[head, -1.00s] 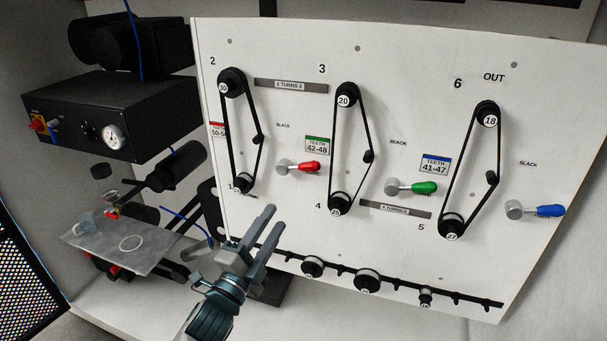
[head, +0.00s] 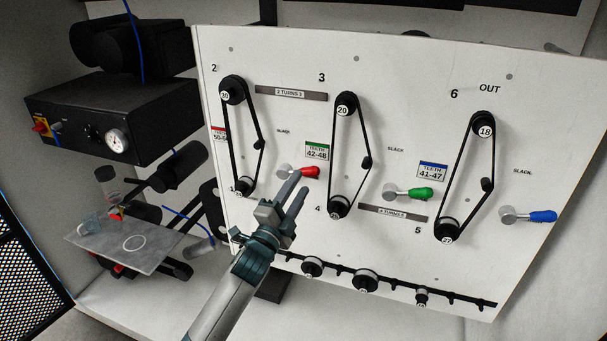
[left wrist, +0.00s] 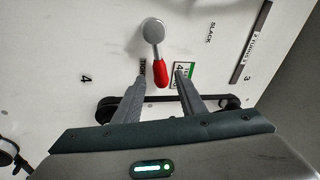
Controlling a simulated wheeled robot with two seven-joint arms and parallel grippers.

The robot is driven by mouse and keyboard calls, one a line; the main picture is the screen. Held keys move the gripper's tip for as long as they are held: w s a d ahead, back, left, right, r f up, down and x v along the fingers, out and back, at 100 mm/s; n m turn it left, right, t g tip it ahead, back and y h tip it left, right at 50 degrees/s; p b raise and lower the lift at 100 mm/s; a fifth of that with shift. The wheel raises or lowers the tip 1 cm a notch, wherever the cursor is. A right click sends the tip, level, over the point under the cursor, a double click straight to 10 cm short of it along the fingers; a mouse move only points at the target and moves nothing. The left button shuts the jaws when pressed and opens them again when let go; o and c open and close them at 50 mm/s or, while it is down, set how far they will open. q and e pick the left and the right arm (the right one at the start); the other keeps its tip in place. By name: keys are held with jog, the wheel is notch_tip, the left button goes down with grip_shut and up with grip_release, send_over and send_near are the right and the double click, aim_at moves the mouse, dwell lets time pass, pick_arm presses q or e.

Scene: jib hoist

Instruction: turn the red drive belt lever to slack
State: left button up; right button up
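The red drive belt lever (head: 310,172) is on the white panel, between the first and second belts. Its handle points right, away from its grey pivot, and SLACK is printed above it. In the left wrist view the red handle (left wrist: 160,72) points down toward my gripper. My left gripper (head: 297,184) is open just below the lever, its fingers overlapping part of it in the head view. In the left wrist view the fingertips (left wrist: 160,76) stand on either side of the handle's end, with gaps showing. Whether they reach its depth is unclear. My right gripper is not in view.
A green lever (head: 421,194) and a blue lever (head: 542,216) sit farther right on the panel (head: 400,80). A belt (head: 341,140) runs close to the red lever's right. Spare pulleys (head: 366,280) hang on a rack below. A black box with a gauge (head: 112,138) stands left.

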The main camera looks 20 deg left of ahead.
aim_at(306, 175)
pick_arm(q)
jog(key=shift+p+x, duration=0.4)
jog(key=shift+x, duration=1.5)
grip_shut()
